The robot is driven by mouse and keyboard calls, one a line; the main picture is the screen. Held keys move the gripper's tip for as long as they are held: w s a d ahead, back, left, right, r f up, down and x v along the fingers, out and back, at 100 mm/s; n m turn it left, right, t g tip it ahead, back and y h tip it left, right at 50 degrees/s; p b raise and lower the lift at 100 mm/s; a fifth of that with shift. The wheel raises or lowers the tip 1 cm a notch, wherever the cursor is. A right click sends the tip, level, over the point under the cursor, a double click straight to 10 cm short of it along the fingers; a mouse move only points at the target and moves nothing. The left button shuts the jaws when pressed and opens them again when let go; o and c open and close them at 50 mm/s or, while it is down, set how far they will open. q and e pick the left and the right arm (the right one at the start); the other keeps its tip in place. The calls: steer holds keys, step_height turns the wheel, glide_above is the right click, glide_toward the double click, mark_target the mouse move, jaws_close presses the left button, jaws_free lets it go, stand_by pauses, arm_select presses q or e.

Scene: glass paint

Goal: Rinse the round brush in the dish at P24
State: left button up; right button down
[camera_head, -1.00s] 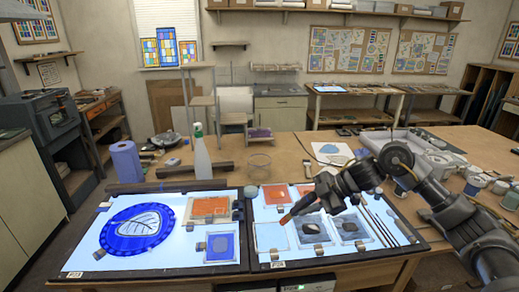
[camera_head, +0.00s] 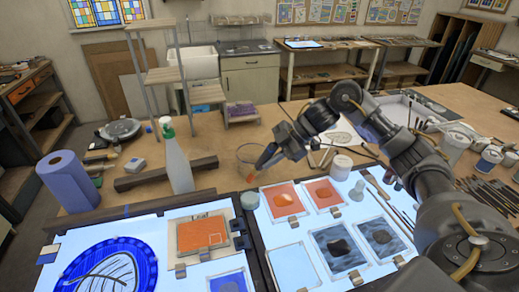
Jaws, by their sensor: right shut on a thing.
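My right gripper (camera_head: 282,146) is shut on the round brush (camera_head: 266,156), whose orange-tinted end points down and left. The fingers hide part of the brush. The clear glass dish (camera_head: 246,163) stands on the wooden table behind the light panels. The brush end overlaps the dish's right side in the picture. I cannot tell whether it is inside the dish or touching it. My left gripper is out of view.
A spray bottle (camera_head: 176,160) stands left of the dish. A white jar (camera_head: 341,167) and a small knob-like piece (camera_head: 356,191) stand to the right. Orange glass pieces (camera_head: 283,199) and dark ones (camera_head: 338,247) lie on the right light panel (camera_head: 262,222).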

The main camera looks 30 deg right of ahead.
arm_select(q)
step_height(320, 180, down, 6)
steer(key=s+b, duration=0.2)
steer(key=b, duration=0.3)
steer(key=shift+b, duration=0.4)
arm_select(e)
step_height(320, 180, down, 8)
steer(key=a, duration=0.1)
steer(key=shift+r, duration=0.15)
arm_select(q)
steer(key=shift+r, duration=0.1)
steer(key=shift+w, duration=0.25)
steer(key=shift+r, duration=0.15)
arm_select(e)
steer(key=shift+a, duration=0.1)
